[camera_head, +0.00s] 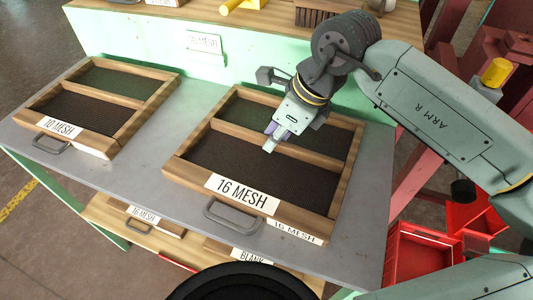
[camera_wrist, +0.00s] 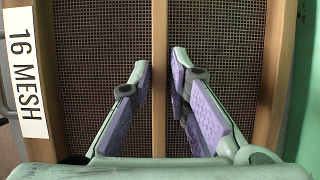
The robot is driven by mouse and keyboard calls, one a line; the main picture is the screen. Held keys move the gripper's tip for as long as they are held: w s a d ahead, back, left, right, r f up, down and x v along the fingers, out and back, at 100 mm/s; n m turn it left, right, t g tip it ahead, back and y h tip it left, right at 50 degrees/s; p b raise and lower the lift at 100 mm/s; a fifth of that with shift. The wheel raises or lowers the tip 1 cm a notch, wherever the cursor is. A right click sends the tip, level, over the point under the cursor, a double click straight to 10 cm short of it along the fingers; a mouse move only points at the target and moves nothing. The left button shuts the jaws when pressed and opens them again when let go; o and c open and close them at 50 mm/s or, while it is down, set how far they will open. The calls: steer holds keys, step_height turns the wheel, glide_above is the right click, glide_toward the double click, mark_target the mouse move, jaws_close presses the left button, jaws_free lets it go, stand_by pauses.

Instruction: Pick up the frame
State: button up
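A wooden frame with dark mesh and a "16 MESH" label (camera_head: 242,193) lies flat on the grey bench top, right of centre. A wooden bar divides its mesh in two, and a metal handle (camera_head: 232,214) is on its near side. My gripper (camera_head: 270,139) points down over the frame's middle bar. In the wrist view the purple-padded fingers (camera_wrist: 161,70) stand on either side of the bar (camera_wrist: 160,30), with small gaps showing, so it is open and empty. I cannot tell how far down beside the bar the tips reach. The label also shows in the wrist view (camera_wrist: 27,82).
A "10 MESH" frame (camera_head: 115,100) lies at the left of the grey bench (camera_head: 150,170). More frames are on a lower shelf. A green ledge (camera_head: 130,36) stands behind; red bins (camera_head: 425,250) are right.

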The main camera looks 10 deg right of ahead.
steer(key=shift+c, duration=0.4)
jaws_close()
